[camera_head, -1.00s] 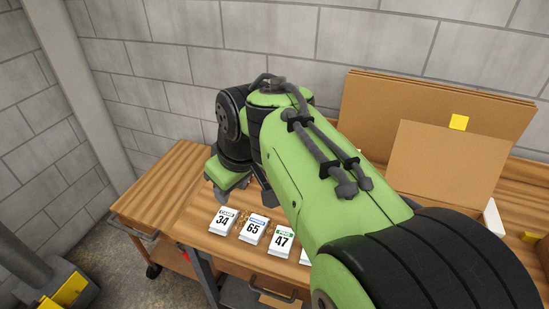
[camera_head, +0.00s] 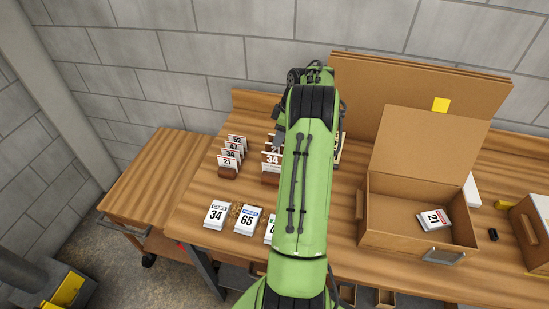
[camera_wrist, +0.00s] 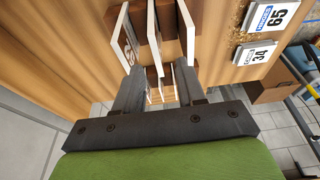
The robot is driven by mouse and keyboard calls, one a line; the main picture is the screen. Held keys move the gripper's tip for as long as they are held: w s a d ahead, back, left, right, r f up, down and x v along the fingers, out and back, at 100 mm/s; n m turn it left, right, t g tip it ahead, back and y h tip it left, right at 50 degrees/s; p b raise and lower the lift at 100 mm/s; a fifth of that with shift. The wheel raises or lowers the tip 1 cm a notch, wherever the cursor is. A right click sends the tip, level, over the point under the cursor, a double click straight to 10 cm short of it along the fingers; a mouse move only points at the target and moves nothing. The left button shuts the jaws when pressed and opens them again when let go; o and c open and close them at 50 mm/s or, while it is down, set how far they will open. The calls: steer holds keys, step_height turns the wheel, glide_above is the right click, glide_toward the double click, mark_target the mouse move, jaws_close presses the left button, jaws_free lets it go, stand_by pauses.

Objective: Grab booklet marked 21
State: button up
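Several upright white booklets stand in the left rack (camera_head: 228,172), and its front booklet (camera_head: 227,162) is marked 21. The middle rack (camera_head: 270,179) holds upright booklets too, one marked 34 in front and one partly hidden that looks like 21. Another booklet marked 21 (camera_head: 434,219) lies in the open cardboard box (camera_head: 400,236). In the head view my arm hides most of my gripper near the middle rack. In the wrist view my gripper (camera_wrist: 158,75) has its fingers apart around upright booklets (camera_wrist: 153,35). I cannot tell whether they touch.
Flat booklets marked 34 (camera_head: 216,213) and 65 (camera_head: 248,220) lie near the table's front edge, beside a third partly covered by my arm. Cardboard sheets (camera_head: 400,90) lean on the wall behind the box. The table's left end is clear.

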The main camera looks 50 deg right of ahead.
mark_target(275, 151)
steer(key=x, duration=0.8)
steer(key=shift+d+f, duration=0.35)
steer(key=shift+s, duration=0.1)
jaws_close()
